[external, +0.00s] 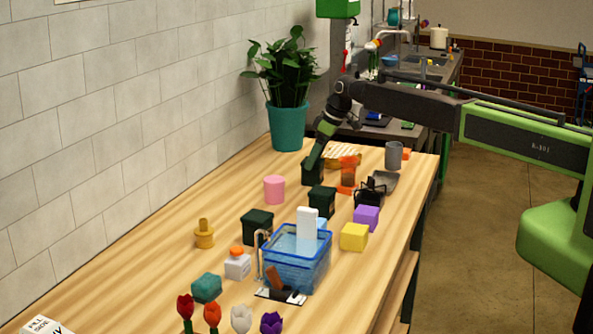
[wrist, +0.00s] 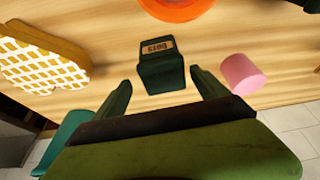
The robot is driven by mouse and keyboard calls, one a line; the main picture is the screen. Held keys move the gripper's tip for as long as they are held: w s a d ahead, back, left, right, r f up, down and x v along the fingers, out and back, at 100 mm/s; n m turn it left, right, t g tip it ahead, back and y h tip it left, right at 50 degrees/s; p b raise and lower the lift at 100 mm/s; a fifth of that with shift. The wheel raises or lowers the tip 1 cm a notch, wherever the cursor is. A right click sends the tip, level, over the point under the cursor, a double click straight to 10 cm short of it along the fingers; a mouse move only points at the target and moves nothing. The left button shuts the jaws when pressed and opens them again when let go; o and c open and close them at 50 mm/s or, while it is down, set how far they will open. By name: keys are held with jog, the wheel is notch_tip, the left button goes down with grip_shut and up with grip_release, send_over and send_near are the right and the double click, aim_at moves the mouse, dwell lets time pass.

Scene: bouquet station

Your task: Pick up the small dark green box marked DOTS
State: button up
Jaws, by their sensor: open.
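The small dark green box marked DOTS (wrist: 162,73) stands upright on the wooden table, its label showing upside down in the wrist view. In the external view a dark green box (external: 313,175) under my gripper (external: 311,163) appears to be this one; no label is readable there. In the wrist view my gripper (wrist: 161,84) is open, with one finger on each side of the box. The fingers look apart from it, with nothing held.
A pink cylinder (external: 274,190), an orange object (external: 347,172) and a yellow-white waffle-patterned item (external: 345,151) stand close by. Two more dark green boxes (external: 321,201) (external: 257,226) stand nearer the camera, beside a blue basket (external: 296,264). A potted plant (external: 287,125) stands behind.

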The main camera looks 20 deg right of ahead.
jog(key=b+x, duration=0.5)
jog(key=shift+s+a+f, duration=0.2)
jog(key=shift+r, duration=0.2)
jog(key=c, duration=1.5)
notch_tip(320, 180, up, 5)
jog(key=p, duration=0.5)
jog(key=d+r+p, duration=0.2)
jog(key=d, duration=0.1)
jog(key=s+d+r+p, duration=0.1)
jog(key=d+r+p, duration=0.1)
jog(key=d, duration=0.2)
jog(key=s+d+r+p, duration=0.1)
jog(key=d+r+p, duration=0.1)
jog(key=d, duration=0.2)
jog(key=shift+d, duration=0.25)
